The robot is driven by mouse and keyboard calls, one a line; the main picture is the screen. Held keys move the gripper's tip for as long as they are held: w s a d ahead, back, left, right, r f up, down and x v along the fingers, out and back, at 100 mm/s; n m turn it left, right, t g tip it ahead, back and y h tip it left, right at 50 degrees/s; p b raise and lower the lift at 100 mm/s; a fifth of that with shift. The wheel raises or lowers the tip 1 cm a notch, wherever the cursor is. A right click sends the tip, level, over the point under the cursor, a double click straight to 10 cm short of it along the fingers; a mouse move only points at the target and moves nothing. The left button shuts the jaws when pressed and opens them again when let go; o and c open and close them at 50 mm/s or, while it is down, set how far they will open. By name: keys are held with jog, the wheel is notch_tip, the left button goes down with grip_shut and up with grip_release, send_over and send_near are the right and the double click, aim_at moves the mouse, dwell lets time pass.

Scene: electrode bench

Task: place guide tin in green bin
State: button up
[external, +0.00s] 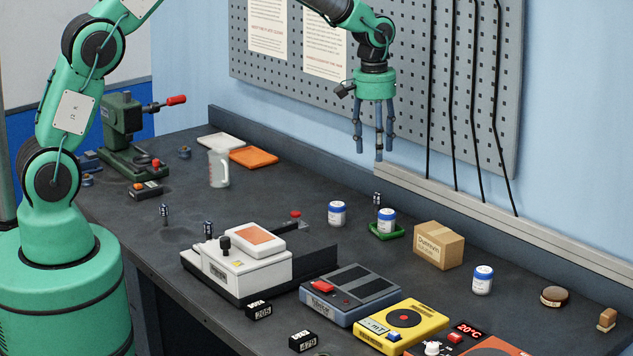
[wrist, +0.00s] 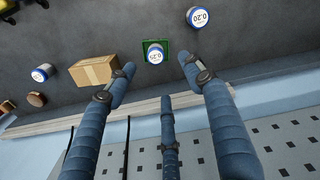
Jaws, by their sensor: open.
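A green bin (external: 374,234), low and tray-like, sits near the back of the bench; in the wrist view (wrist: 145,46) it shows just beyond my fingers. A white tin with a blue band (external: 387,219) stands on or in it, and in the wrist view this tin (wrist: 155,55) is between my fingertips. I cannot tell which tin is the guide tin. My gripper (external: 375,151) is open and empty, high above the bench behind the bin.
A cardboard box (external: 438,246) stands just right of the bin. A brown round container (external: 554,296) lies farther right. A white device (external: 247,262), a grey-blue device (external: 350,297) and a yellow device (external: 401,325) stand in front. A pegboard wall (external: 400,75) is close behind my gripper.

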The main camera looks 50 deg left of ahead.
jog(key=s+a+r+m+t, duration=0.1)
jog(key=s+a+r, duration=0.3)
jog(key=s+r, duration=0.75)
jog(key=s+a+r+m+t, duration=0.2)
jog(key=s+a+r, duration=0.3)
jog(key=s+r, duration=0.65)
jog(key=s+a+m+t, duration=0.1)
jog(key=s+a, duration=0.1)
jog(key=s, duration=1)
jog(key=s+a+m+t, duration=0.1)
jog(key=s+a, duration=0.1)
jog(key=s, duration=1.1)
jog(key=shift+f, duration=0.4)
jog(key=shift+s+a, duration=0.1)
notch_tip(320, 180, down, 3)
jog(key=b, duration=0.3)
